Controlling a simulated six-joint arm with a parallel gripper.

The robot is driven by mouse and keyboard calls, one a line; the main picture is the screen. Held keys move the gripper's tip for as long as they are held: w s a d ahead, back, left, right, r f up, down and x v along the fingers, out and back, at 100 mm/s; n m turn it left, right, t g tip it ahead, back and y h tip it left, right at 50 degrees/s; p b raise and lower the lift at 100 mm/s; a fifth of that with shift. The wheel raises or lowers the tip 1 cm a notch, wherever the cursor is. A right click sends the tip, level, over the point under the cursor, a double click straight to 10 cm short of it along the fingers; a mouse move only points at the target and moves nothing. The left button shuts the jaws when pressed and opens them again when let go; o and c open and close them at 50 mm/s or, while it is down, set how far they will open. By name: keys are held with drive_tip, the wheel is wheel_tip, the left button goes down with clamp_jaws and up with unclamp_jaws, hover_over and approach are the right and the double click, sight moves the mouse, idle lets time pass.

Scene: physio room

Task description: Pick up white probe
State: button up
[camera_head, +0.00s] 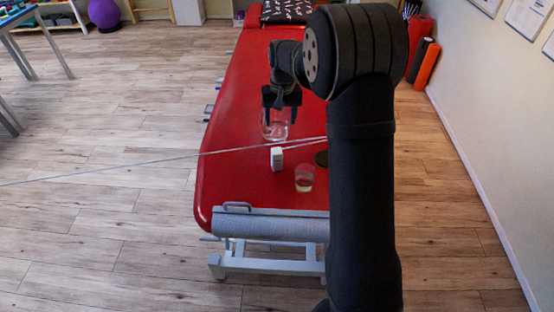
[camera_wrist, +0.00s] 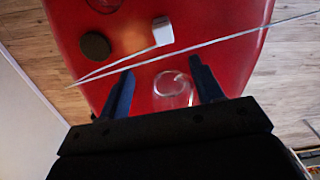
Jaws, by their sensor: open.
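The white probe (camera_head: 277,158) is a small white block standing on the red treatment table (camera_head: 232,180), with a thin pale cable running from it. In the wrist view the probe (camera_wrist: 162,30) lies beyond the fingertips, near the top middle. My gripper (camera_head: 281,117) is open, pointing down over the table, farther from the head camera than the probe. In the wrist view my gripper (camera_wrist: 160,68) has nothing clamped between its fingers and is apart from the probe. A clear glass jar (camera_wrist: 173,90) shows between the fingers, below them.
The jar (camera_head: 273,132) stands behind the probe in the head view. A clear cup (camera_head: 304,180) with pale contents stands in front, and a dark round disc (camera_wrist: 95,46) lies beside the probe. The cable (camera_head: 150,161) crosses the table and beyond its left edge.

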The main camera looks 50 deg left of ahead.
sight(277, 150)
drive_tip(key=f, duration=0.8)
drive_tip(key=a+f, duration=0.1)
drive_tip(key=f, duration=0.3)
drive_tip(key=shift+s+f, duration=0.3)
drive_tip(key=shift+a+f, duration=0.15)
drive_tip(key=shift+f, duration=2.8)
drive_tip(key=c, duration=1.2)
